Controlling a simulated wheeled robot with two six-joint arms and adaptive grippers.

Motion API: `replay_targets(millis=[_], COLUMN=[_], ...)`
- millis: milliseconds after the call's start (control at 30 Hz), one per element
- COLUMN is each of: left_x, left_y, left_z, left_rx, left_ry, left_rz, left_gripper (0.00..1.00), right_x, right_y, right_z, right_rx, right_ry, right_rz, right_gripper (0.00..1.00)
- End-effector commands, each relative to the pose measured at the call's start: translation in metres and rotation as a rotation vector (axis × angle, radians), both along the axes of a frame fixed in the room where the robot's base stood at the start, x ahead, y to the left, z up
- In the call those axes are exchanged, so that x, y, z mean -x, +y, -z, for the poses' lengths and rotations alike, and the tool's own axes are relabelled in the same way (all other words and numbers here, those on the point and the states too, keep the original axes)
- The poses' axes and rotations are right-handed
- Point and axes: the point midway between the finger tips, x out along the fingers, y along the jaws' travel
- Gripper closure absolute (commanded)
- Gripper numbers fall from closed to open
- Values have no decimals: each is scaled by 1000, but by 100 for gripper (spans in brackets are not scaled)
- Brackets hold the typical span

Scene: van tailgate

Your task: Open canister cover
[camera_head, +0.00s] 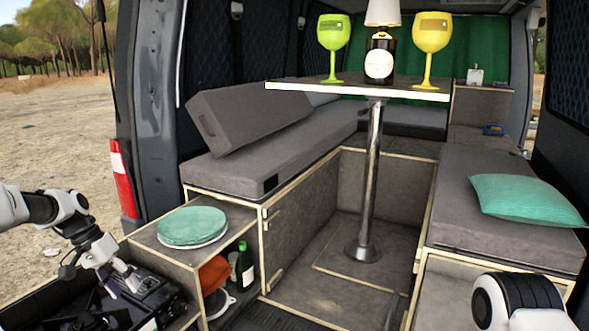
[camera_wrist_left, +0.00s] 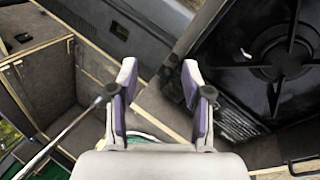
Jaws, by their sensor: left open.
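I cannot make out a canister or its cover in either view. My left gripper (camera_head: 140,286) is low at the left in the head view, over the dark stove area beside the grey cabinet. In the left wrist view the same gripper (camera_wrist_left: 159,80) has its two purple-padded fingers spread apart, with nothing held between them. My right gripper is not in view; only a rounded part of my right arm shows at the lower right.
A black stove (camera_wrist_left: 280,60) with a burner lies right of the fingers in the wrist view. Green plates (camera_head: 192,226) sit on the cabinet top (camera_head: 158,240). A green bottle (camera_head: 244,268) and an orange item (camera_head: 213,274) are in its shelf. A table (camera_head: 350,88) carries two goblets.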

Motion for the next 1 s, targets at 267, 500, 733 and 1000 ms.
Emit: replay_targets(millis=[267,500,733,1000], left_x=[51,172,357,376], left_y=[-66,-143,-189,-194], left_z=[97,232,305,290], left_rx=[-26,-137,-310,-403], left_ry=[223,426,451,88], left_rz=[116,213,254,68], left_gripper=[51,51,51,51], right_x=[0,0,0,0], right_y=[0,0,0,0], right_z=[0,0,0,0], right_rx=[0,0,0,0], right_ry=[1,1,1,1], right_rz=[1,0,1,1], right_gripper=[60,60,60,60])
